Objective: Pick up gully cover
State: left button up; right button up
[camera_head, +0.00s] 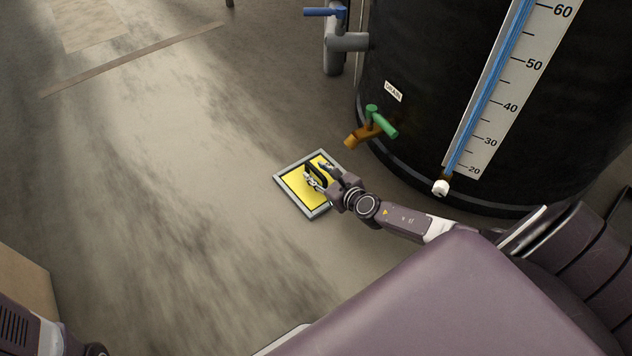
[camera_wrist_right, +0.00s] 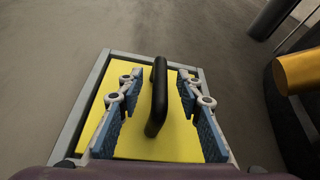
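The gully cover (camera_head: 295,189) is a yellow plate with a black handle, lying in a grey square frame (camera_head: 318,215) on the floor. In the right wrist view the yellow cover (camera_wrist_right: 180,145) and its upright black handle (camera_wrist_right: 159,95) show close up. My right gripper (camera_head: 318,174) is over the cover. Its two fingers stand apart on either side of the handle in the wrist view (camera_wrist_right: 158,98), with a gap on both sides. My left arm shows only in part at the lower left; its gripper is not in view.
A large black tank (camera_head: 430,90) with a level scale (camera_head: 520,85) stands at the upper right. Its green-handled drain tap (camera_head: 380,121) sticks out near the cover. A grey pipe with a blue-handled valve (camera_head: 325,12) is behind.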

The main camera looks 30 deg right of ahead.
grip_shut()
jog(key=shift+r, duration=0.15)
dwell(0.4)
